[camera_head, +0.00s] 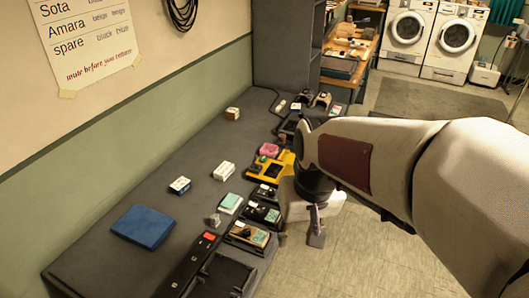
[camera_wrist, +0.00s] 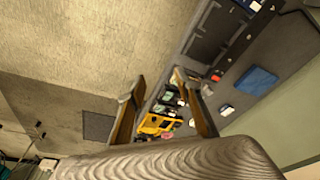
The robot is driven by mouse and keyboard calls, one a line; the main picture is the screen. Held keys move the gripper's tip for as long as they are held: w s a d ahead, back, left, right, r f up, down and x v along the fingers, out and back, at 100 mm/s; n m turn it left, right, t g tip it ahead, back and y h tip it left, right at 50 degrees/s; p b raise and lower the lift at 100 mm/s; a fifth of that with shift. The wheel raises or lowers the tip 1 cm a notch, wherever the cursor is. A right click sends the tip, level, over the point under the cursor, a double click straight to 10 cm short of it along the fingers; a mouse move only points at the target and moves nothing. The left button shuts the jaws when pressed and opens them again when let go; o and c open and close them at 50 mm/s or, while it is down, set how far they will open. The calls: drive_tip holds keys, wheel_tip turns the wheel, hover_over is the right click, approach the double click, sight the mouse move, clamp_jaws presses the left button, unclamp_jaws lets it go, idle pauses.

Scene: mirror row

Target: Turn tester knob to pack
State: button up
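I cannot clearly make out the tester knob or its pack mark in either view. Small dark units with knob-like parts stand in a row along the bench's right edge, including one dark unit (camera_head: 262,213) and a yellow unit (camera_head: 268,167). The yellow unit also shows in the wrist view (camera_wrist: 155,123). My gripper (camera_head: 317,228) is past the bench's right edge in the head view, partly hidden by my arm. In the wrist view my gripper (camera_wrist: 160,76) has its two fingers spread with nothing between them; several units appear between and beyond them.
The dark bench (camera_head: 165,200) runs along the wall. A blue flat item (camera_head: 143,227), small boxes (camera_head: 180,185) and a black tray (camera_head: 222,275) lie on it. A strip with a red part (camera_head: 208,236) is beside the tray.

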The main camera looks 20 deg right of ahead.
drive_tip(key=w+d+f, duration=0.5)
drive_tip(key=w, duration=0.4)
drive_tip(key=w+d+f, duration=0.4)
drive_tip(key=w+f, duration=0.1)
drive_tip(key=w, duration=0.3)
drive_tip(key=w+d+f, duration=0.5)
drive_tip(key=w, duration=0.4)
drive_tip(key=w+d+r+n+t, duration=0.2)
drive_tip(key=w, duration=0.5)
drive_tip(key=shift+d+r, duration=0.15)
drive_tip(key=shift+r, duration=0.15)
drive_tip(key=shift+f, duration=0.1)
drive_tip(key=shift+x, duration=3.85)
drive_tip(key=shift+w, duration=0.1)
clamp_jaws()
